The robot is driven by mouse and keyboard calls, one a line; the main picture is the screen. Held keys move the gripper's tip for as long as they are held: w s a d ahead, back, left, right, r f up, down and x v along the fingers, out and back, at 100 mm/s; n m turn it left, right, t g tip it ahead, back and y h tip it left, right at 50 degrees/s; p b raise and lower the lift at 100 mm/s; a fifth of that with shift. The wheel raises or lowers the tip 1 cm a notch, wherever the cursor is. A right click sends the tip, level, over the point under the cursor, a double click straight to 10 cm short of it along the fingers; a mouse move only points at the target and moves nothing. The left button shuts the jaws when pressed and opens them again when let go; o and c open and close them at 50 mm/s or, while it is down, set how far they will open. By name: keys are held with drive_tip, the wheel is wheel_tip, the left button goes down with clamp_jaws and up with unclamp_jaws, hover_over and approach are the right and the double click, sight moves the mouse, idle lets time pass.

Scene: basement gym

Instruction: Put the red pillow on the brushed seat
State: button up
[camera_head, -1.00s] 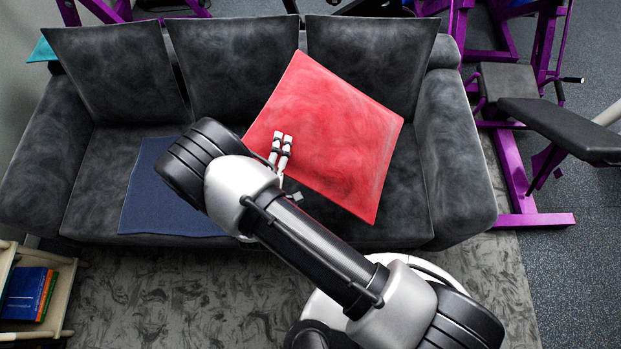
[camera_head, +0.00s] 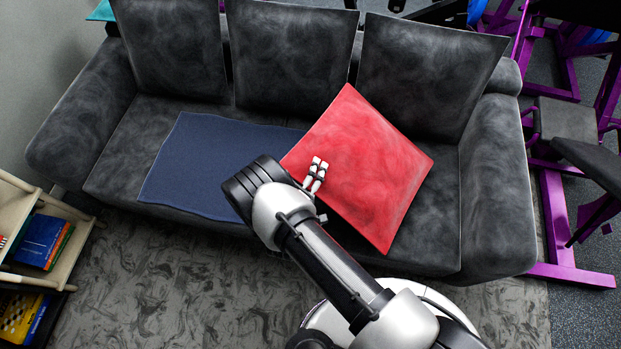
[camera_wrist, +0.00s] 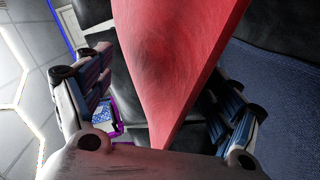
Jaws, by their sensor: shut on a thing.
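The red pillow (camera_head: 368,168) is in front of the sofa's right half in the head view, tilted with a corner up. My gripper (camera_head: 315,172) is at the pillow's left side and shut on it. In the wrist view the pillow (camera_wrist: 172,60) runs between the two fingers of my gripper (camera_wrist: 160,125) and narrows toward the palm. The dark grey sofa (camera_head: 440,235) has a brushed-looking seat and three back cushions. Whether the pillow touches the seat I cannot tell. The pillow hides part of the seat and right back cushion.
A dark blue cloth (camera_head: 200,165) lies on the left and middle of the seat; it also shows in the wrist view (camera_wrist: 275,85). A wooden shelf with books (camera_head: 42,242) stands at the lower left. Purple gym equipment (camera_head: 560,225) stands right of the sofa.

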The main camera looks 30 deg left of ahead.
wheel_tip(320, 180, down, 4)
drive_tip(key=shift+r+b, duration=0.25)
drive_tip(key=shift+b, duration=0.35)
drive_tip(key=shift+r, duration=0.1)
drive_tip(key=o, duration=1.9)
drive_tip(key=p+v, duration=0.3)
drive_tip(key=v, duration=0.9)
drive_tip(key=shift+d, duration=0.1)
drive_tip(key=shift+r, duration=0.1)
